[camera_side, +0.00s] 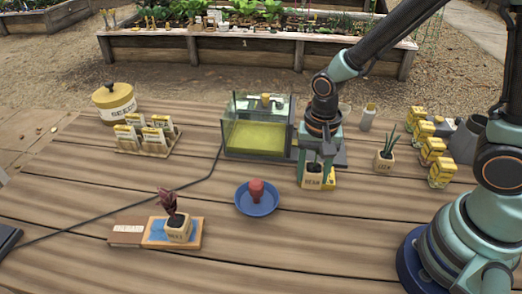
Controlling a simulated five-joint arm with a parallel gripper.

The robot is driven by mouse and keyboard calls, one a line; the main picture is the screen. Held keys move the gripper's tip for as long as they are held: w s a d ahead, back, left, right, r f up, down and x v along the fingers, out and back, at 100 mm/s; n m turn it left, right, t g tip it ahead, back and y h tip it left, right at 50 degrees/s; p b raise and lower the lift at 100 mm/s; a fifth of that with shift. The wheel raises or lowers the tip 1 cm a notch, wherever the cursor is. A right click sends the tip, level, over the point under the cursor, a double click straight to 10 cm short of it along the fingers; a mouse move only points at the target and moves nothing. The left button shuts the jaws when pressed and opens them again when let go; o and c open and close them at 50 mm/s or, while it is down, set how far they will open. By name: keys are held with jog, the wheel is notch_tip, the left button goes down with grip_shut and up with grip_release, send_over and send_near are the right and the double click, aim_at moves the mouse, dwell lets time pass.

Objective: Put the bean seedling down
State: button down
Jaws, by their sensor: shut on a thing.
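The bean seedling's small cream pot (312,182) has dark soil on top and lettering that seems to read BEAN. My gripper (314,168) points down from above, with its fingers on either side of this pot, shut on it. The gripper hides most of any plant in the pot. The pot is upright, in front of the glass tank's right end. I cannot tell whether its base touches the table or the yellow thing (329,180) partly hidden behind it.
A blue bowl (246,207) holding a red thing lies left of the pot. A purple-leaved seedling (177,226) stands on a blue and wood tray (157,241). The glass tank (257,135) is behind. A green seedling (385,155) and yellow boxes (432,151) stand right. The front middle is clear.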

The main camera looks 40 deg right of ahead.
aim_at(308, 198)
jog(key=shift+f, duration=2.7)
jog(key=shift+f, duration=0.15)
jog(key=shift+c, duration=1.4)
grip_release()
